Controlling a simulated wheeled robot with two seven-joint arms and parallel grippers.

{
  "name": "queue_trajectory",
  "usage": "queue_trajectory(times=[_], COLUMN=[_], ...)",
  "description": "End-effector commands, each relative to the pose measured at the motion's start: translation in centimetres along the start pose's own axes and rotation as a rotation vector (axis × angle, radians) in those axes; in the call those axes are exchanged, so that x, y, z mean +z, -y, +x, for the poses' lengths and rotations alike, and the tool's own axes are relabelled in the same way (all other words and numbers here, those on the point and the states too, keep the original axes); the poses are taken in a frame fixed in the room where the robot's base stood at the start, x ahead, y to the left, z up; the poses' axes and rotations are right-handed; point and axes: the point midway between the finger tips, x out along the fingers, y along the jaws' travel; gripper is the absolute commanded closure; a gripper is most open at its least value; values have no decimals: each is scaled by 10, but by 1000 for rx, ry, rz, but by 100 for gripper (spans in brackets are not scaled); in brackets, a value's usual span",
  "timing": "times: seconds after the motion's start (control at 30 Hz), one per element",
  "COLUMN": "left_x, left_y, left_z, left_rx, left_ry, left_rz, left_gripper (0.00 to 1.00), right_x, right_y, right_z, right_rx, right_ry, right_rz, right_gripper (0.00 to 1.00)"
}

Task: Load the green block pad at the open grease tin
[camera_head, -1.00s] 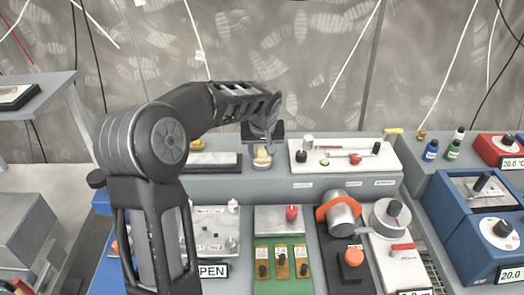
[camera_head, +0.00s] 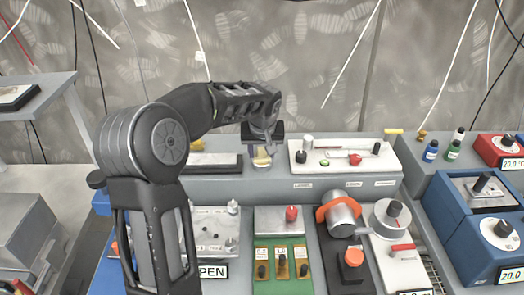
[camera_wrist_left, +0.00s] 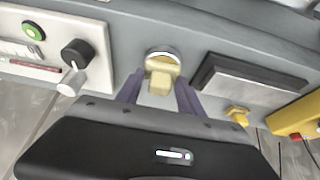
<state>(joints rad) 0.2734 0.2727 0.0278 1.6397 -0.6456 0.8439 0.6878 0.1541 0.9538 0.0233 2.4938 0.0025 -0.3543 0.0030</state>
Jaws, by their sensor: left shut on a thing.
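My left gripper (camera_head: 262,148) is at the back ledge, pointing down over the open grease tin (camera_wrist_left: 163,54). In the left wrist view its purple fingers (camera_wrist_left: 160,92) are shut on a small pale yellow block (camera_wrist_left: 159,82). The block overlaps the tin's near side; I cannot tell whether it touches the grease. The tin is round, with a pale rim and yellowish contents. In the head view the gripper mostly hides block and tin. I see no green on the held block. My right gripper is not in view.
A green board (camera_head: 283,284) with several brass blocks stands in front. On the ledge, a dark-framed plate (camera_head: 214,162) lies left of the tin and a white panel (camera_head: 345,157) with knobs lies right. A metal cylinder in an orange cradle (camera_head: 341,213) stands at front right.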

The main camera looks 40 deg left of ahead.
Motion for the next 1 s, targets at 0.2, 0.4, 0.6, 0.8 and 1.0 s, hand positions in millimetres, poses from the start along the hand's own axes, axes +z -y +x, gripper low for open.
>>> queue_trajectory(times=[0.2,0.4,0.6,0.8,1.0], left_x=[-5,-12,-19,-25,-27], left_y=[0,0,0,0,0], left_z=[-13,-30,-46,-61,-64], left_rx=[-1,-1,0,0,0], left_ry=[3,1,0,1,1], left_rz=[0,0,0,0,0], left_gripper=[88,88,88,88,88], right_x=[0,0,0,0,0], right_y=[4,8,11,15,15], right_z=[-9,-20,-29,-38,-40], right_rx=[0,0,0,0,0], right_ry=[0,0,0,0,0], right_rz=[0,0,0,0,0], right_gripper=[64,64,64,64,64])
